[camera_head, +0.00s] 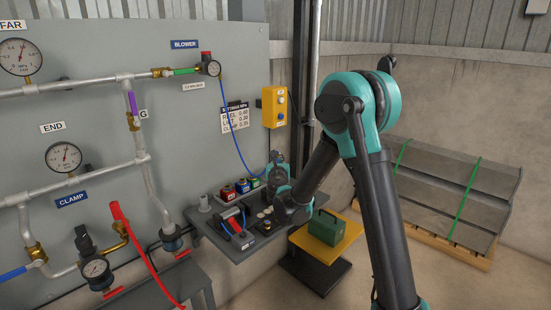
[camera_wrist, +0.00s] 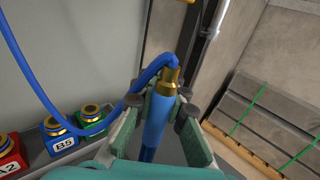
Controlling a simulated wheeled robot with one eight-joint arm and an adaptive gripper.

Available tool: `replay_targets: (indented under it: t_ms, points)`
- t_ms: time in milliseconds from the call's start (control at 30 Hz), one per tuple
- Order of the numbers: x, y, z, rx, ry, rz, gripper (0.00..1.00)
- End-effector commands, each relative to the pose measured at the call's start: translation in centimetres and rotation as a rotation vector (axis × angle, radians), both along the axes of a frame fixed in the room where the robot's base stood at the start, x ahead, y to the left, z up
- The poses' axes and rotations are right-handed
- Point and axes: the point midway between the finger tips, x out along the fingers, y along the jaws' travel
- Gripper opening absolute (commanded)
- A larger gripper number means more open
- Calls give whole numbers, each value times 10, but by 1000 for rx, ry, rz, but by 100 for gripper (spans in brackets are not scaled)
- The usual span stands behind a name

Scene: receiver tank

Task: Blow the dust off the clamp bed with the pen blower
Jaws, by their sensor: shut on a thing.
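My gripper (camera_wrist: 168,108) is shut around the blue pen blower (camera_wrist: 154,128) in the wrist view. The blower's brass fitting (camera_wrist: 169,84) sticks up past the fingers, and a blue hose (camera_wrist: 62,97) loops from it to the left. In the head view my gripper (camera_head: 277,168) is above the back right of the grey shelf (camera_head: 228,251); the blower there is too small to make out. A grey and red device (camera_head: 238,230) lies on the shelf in front; I cannot tell whether it is the clamp bed. No dust can be made out.
Small red, blue and green blocks with brass tops (camera_head: 243,187) stand along the shelf's back. The blue hose (camera_head: 233,122) runs down from the BLOWER valve (camera_head: 186,71). A green case (camera_head: 326,230) sits on a yellow stand (camera_head: 343,239) at right. Pipes and gauges fill the left wall.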

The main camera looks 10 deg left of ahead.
Motion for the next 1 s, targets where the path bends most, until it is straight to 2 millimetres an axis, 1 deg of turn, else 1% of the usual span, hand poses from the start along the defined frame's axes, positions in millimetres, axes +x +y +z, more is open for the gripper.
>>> replay_targets:
  t_ms: [433,1000]
  points:
    - [-12,-15,0,0,0,-1,0]
    - [-33,-4,0,0,0,1,0]
